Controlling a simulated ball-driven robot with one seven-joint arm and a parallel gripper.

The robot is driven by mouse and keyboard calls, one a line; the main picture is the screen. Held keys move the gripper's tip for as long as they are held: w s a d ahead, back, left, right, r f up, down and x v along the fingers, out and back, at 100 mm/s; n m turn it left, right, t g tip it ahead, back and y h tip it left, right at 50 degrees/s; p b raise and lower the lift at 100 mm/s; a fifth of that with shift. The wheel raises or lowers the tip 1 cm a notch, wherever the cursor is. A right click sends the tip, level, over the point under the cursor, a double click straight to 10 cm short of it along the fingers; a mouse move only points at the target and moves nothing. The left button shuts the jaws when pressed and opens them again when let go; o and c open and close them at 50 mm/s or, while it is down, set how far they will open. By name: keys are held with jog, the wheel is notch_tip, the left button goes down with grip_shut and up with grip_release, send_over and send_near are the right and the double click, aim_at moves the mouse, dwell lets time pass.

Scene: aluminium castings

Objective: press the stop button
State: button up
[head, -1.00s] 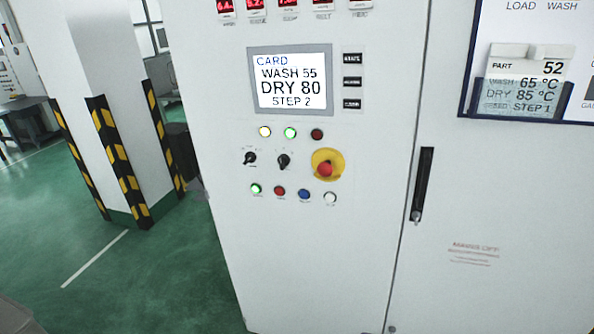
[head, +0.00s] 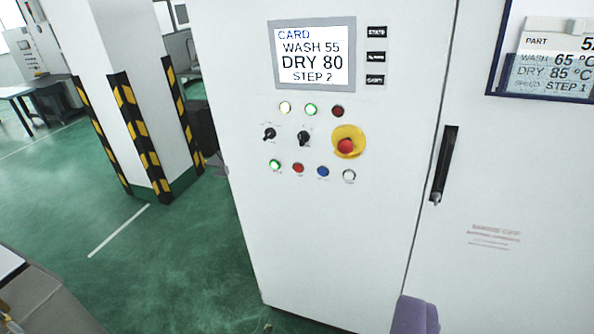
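A white control cabinet (head: 330,240) stands in front of me. Its lower button row has a lit green button (head: 275,164), a red button (head: 298,167), a blue button (head: 323,171) and a white button (head: 349,175). Their labels are too small to read. Above the white button is a red mushroom button (head: 346,146) on a yellow round plate (head: 348,133). Nothing touches or covers these buttons. I see no part that is clearly my gripper.
Above are lamps, two black rotary switches (head: 303,138) and a screen (head: 313,54) reading "DRY 80". A black door handle (head: 445,165) is at right. A purple rounded object (head: 415,315) shows at the bottom edge. A striped pillar (head: 140,100) and green floor are left.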

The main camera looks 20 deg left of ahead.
grip_shut()
dwell(1.5)
